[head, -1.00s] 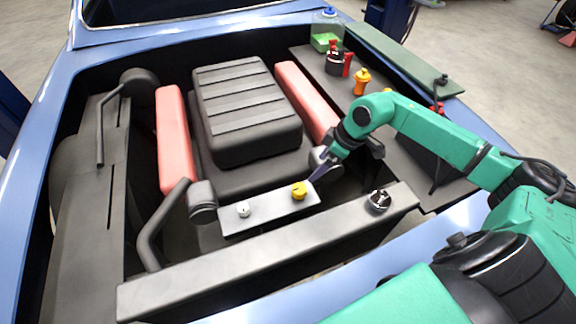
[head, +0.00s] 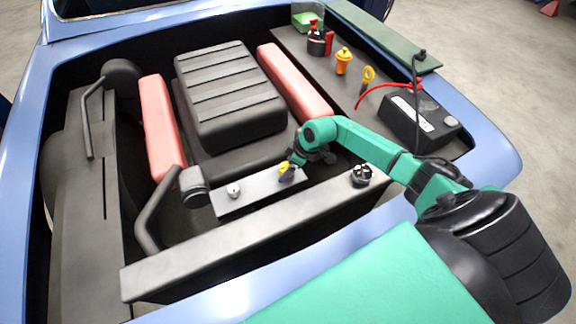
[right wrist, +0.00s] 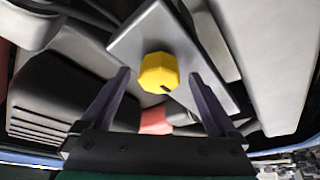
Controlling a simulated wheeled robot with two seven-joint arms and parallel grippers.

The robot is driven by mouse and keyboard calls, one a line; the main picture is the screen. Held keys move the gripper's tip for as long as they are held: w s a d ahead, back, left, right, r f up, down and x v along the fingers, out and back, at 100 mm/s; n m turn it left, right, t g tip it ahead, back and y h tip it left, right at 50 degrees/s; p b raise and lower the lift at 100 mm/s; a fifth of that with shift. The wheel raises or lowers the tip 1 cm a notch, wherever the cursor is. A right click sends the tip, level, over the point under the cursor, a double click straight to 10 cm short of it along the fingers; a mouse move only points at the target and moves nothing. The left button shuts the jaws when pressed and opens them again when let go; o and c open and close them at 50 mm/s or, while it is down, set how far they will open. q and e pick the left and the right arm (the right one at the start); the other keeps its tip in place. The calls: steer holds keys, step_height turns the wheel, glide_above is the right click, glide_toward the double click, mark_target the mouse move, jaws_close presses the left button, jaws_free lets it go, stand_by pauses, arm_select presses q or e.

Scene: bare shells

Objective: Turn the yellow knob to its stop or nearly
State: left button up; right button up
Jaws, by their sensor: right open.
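The yellow knob (head: 284,170) sits on a grey plate (head: 258,194) in the engine bay, to the right of a small white knob (head: 234,190). In the right wrist view the yellow knob (right wrist: 159,72) is faceted, with a dark mark near its lower edge. My right gripper (head: 288,172) is at the yellow knob and partly hides it in the head view. In the right wrist view the fingers of my right gripper (right wrist: 160,80) are open, one on each side of the knob, with gaps between. My left gripper is not in view.
A battery (head: 420,122) with a red cable, a yellow dipstick ring (head: 368,74) and an orange cap (head: 343,60) lie along the right side. A black engine cover (head: 228,90) is behind the plate.

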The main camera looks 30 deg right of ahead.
steer(key=c, duration=1.4)
